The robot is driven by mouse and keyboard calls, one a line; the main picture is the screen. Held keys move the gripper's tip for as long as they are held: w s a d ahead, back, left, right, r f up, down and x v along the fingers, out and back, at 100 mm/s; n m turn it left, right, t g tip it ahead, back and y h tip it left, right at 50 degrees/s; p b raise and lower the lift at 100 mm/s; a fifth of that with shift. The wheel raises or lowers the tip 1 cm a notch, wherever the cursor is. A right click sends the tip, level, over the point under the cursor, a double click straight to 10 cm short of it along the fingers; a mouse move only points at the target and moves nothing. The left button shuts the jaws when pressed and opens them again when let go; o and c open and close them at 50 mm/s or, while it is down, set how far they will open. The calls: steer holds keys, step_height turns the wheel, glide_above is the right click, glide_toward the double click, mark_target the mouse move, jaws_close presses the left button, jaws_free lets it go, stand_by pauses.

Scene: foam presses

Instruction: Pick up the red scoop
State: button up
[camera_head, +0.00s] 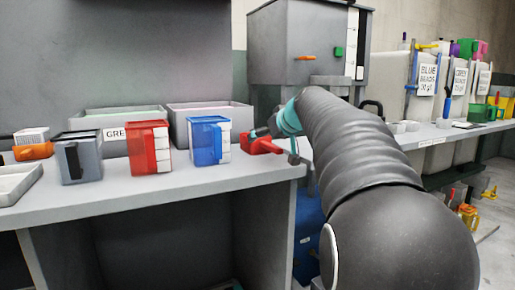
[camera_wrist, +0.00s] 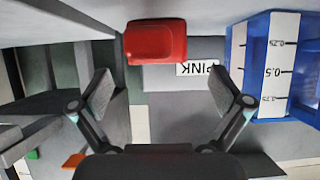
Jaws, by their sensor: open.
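The red scoop (camera_head: 260,144) lies on the grey table near its right end, to the right of the blue measuring container. In the wrist view the red scoop (camera_wrist: 156,41) shows at the top centre, beyond and between my fingertips. My gripper (camera_wrist: 160,88) is open, its two fingers spread wide with nothing between them. In the head view my gripper (camera_head: 276,138) is right by the scoop, partly hidden by my own arm.
The blue container (camera_head: 207,142) stands close left of the scoop; it fills the right of the wrist view (camera_wrist: 258,75). A red container (camera_head: 146,148) and a grey one (camera_head: 78,158) stand further left. Grey bins (camera_head: 210,108) line the back. The table's right edge is near.

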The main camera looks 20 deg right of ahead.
mark_target(264, 141)
steer(key=x, duration=0.5)
steer(key=shift+s+d+f, duration=0.15)
steer(key=shift+s+f, duration=0.05)
steer(key=shift+f, duration=0.05)
steer(key=c, duration=1.2)
